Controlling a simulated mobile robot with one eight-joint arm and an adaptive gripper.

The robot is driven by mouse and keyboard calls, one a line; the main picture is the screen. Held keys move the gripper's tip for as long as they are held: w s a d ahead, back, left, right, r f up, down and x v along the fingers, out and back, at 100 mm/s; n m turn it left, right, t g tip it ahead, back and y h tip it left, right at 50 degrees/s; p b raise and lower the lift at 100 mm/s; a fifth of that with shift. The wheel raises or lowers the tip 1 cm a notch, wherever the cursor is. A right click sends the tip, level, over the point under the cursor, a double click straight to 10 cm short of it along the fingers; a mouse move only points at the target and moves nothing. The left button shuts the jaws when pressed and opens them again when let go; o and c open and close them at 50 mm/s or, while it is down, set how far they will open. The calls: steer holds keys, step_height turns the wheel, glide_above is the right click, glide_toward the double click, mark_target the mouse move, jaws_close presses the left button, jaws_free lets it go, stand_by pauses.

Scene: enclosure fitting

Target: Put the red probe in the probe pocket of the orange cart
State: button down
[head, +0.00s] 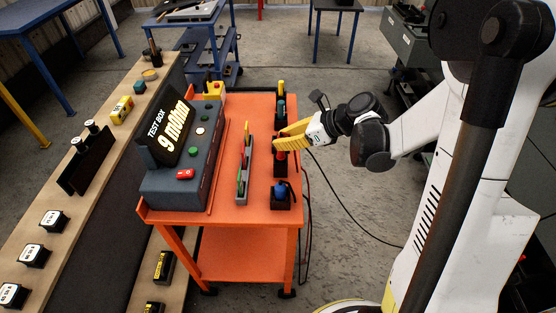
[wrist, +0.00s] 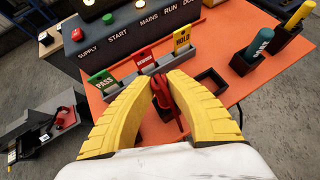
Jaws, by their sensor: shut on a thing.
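My gripper (head: 279,141) is shut on the red probe (wrist: 161,90), with the yellow fingers on either side of its upper part. The red probe (head: 281,155) is at the right edge of the orange cart (head: 222,248), in the row of black pockets. In the head view it shows over a dark pocket (head: 281,170); I cannot tell whether its lower end is inside. In the wrist view, an empty black pocket (wrist: 212,82) lies just right of the probe. A teal probe (wrist: 257,43) and a yellow probe (wrist: 297,16) stand in pockets further right.
A blue-topped item (head: 280,190) is in the nearest pocket. A grey rack of coloured tags (head: 243,170) stands between the pockets and the grey test box (head: 180,155). A wooden bench (head: 95,155) runs along the left. Floor right of the cart is open except for a cable.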

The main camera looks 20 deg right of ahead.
mark_target(281, 158)
step_height(281, 158, down, 5)
steer(key=shift+r+b, duration=0.15)
steer(key=shift+b, duration=0.85)
steer(key=shift+r, duration=0.15)
steer(key=c, duration=1.4)
jaws_free()
steer(key=shift+c, duration=0.2)
